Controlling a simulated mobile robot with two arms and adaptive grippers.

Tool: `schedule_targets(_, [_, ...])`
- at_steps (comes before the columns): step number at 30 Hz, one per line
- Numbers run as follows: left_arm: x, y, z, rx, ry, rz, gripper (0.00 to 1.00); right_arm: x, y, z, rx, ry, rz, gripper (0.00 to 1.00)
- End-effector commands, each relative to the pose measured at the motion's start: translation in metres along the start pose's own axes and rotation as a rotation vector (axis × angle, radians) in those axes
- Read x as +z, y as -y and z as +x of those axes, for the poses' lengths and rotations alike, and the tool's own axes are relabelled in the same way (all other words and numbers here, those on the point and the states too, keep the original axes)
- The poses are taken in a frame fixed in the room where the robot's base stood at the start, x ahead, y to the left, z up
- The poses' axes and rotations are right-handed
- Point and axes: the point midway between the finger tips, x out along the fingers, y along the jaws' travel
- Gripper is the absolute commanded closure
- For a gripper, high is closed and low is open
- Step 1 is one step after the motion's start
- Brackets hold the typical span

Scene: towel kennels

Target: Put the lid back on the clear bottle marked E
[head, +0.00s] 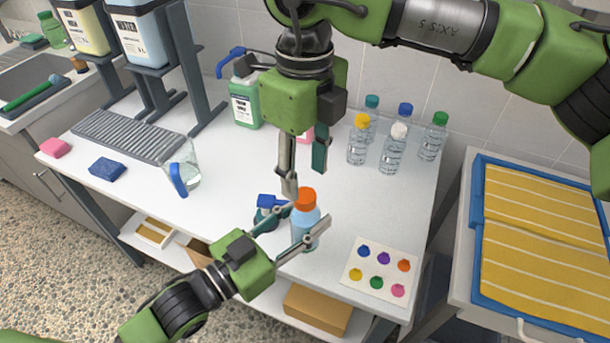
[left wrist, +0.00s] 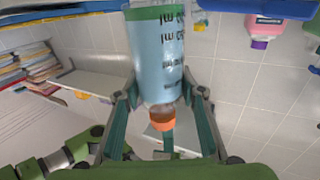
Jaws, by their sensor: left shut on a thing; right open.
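In the head view, a bottle of light blue liquid with an orange cap (head: 306,198) is between the fingers of my left gripper (head: 305,222), near the table's front edge. My left gripper is shut on it. In the left wrist view the bottle (left wrist: 155,55) looks upside down, with its orange cap (left wrist: 161,125) at the bottom and dark printed marks. My right gripper (head: 304,172) is open and empty, pointing down just above the orange cap. Several clear bottles stand at the back, including one with a white top (head: 392,155). I cannot read an E on any.
A card with coloured dots (head: 380,267) lies to the right. A clear jug with a blue handle (head: 187,172), a green spray bottle (head: 244,100) and a ribbed grey tray (head: 128,136) are on the table.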

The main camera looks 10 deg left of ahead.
Motion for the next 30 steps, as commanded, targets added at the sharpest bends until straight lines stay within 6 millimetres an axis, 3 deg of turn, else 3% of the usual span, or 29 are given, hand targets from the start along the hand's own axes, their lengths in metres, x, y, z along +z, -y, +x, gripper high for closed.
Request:
schedule_targets(8, [-0.001, 0.0, 0.0, 0.0, -0.003, 0.0, 1.0, 0.0, 0.0, -0.002, 0.0, 0.0, -0.033, 0.61])
schedule_targets(21, [-0.001, 0.0, 0.0, 0.0, -0.003, 0.001, 1.0, 0.0, 0.001, -0.029, -0.002, -0.001, -0.534, 0.61])
schedule_targets(30, [-0.001, 0.0, 0.0, 0.0, -0.003, 0.0, 1.0, 0.0, 0.0, -0.035, 0.0, 0.0, -0.657, 0.61])
